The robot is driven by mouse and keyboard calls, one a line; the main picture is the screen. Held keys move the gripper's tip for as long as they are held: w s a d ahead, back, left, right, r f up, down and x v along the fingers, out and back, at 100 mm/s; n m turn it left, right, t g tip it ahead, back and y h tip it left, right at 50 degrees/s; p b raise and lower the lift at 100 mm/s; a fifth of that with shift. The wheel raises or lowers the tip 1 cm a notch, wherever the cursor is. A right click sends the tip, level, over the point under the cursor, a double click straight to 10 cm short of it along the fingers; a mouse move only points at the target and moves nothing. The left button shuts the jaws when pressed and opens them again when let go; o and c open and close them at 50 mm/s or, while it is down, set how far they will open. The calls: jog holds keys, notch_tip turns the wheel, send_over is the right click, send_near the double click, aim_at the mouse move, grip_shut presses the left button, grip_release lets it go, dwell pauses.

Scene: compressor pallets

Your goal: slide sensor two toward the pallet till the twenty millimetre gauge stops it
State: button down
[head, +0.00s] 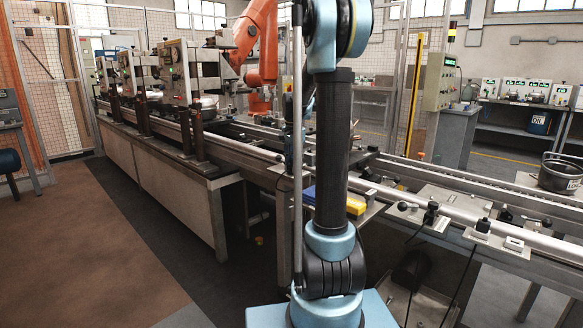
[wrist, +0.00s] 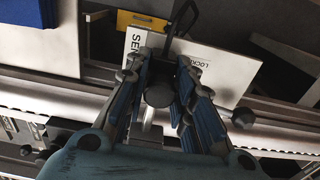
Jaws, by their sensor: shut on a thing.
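In the wrist view my gripper (wrist: 160,98) is shut on a dark round knob (wrist: 158,92), with a pale metal stem below it. I take this as part of a sensor. A white label plate (wrist: 215,72) lies just beyond the fingers, with "SEN" and "LOCK" partly readable; the sensor's number is hidden. In the head view my arm hides my gripper. I cannot identify the twenty millimetre gauge or the pallet for certain.
A pale round rail (head: 460,212) runs along the conveyor. A yellow plate (wrist: 138,23) and a dark blue block (wrist: 40,38) lie near the fingers. A black bucket (head: 560,173) stands at the right. Dark cables hang below the fittings. The floor at left is clear.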

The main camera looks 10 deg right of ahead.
jog(key=shift+w+d, duration=0.2)
jog(key=shift+d, duration=0.1)
dwell(0.4)
jog(key=c, duration=1.3)
grip_release()
